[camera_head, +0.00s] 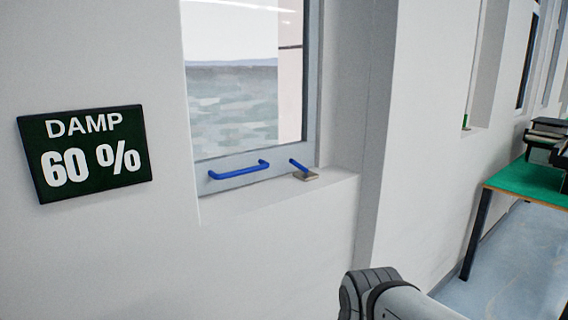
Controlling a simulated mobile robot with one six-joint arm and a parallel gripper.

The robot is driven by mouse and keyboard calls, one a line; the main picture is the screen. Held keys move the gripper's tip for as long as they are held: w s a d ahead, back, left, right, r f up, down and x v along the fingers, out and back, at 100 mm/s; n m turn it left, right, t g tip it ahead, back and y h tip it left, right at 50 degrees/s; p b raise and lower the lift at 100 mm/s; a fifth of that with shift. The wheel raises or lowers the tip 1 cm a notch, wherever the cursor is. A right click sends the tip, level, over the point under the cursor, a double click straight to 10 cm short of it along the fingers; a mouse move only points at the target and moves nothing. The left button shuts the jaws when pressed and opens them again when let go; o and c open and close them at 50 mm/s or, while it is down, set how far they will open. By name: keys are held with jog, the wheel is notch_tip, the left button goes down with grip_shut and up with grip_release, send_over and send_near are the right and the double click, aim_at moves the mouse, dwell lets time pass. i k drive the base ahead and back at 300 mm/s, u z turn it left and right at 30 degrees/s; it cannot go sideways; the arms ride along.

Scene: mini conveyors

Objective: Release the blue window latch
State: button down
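The blue window latch (299,164) is a short blue lever on a small grey metal base, at the lower right corner of the window frame, by the sill. It slants down to the right. A longer blue bar handle (239,170) is fixed to the lower frame of the window (233,95), left of the latch. The window looks closed. My arm link (385,296) shows at the bottom edge, right of centre and well apart from the latch. My gripper is not in view.
A dark sign (84,150) reading "DAMP 60 %" hangs on the white wall to the left. The wall juts out right of the window. A green-topped table (520,180) with dark equipment stands at the far right. The floor (505,265) between wall and table is clear.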

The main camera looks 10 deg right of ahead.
aim_at(292, 161)
jog(key=u, duration=0.05)
jog(key=k, duration=0.85)
jog(key=z, duration=0.6)
jog(key=i, duration=1.75)
jog(key=u, duration=0.45)
